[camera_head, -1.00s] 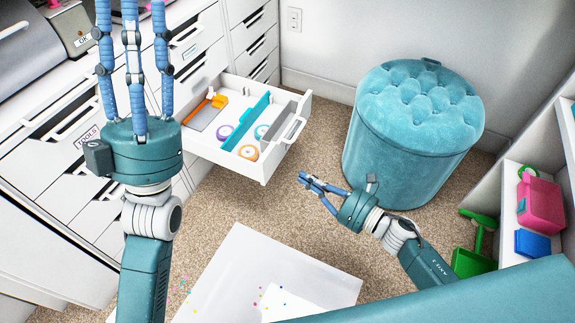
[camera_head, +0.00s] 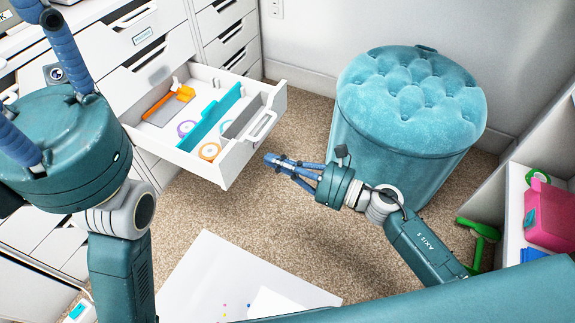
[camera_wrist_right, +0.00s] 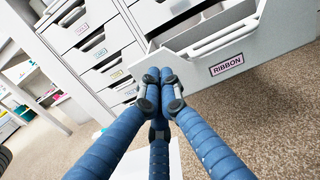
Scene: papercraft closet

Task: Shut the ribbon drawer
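The ribbon drawer (camera_head: 238,163) is pulled out from the white cabinet in the head view. It holds ribbon rolls, a teal divider and an orange tool. Its front, with a RIBBON label (camera_wrist_right: 227,64) and a bar handle, shows in the right wrist view. My right gripper (camera_head: 270,160) is shut and empty, its fingertips together just in front of the drawer's front. In the right wrist view its fingertips (camera_wrist_right: 160,76) appear below and left of the label; I cannot tell if they touch. My left gripper (camera_head: 45,75) is open, at the left, partly cut off by the frame.
A round teal tufted stool (camera_head: 405,120) stands right of the drawer, behind my right arm. White paper (camera_head: 210,275) lies on the carpet in front. Shelves at right hold a pink case (camera_head: 550,215); a green tool (camera_head: 480,235) is beside them. Other cabinet drawers look shut.

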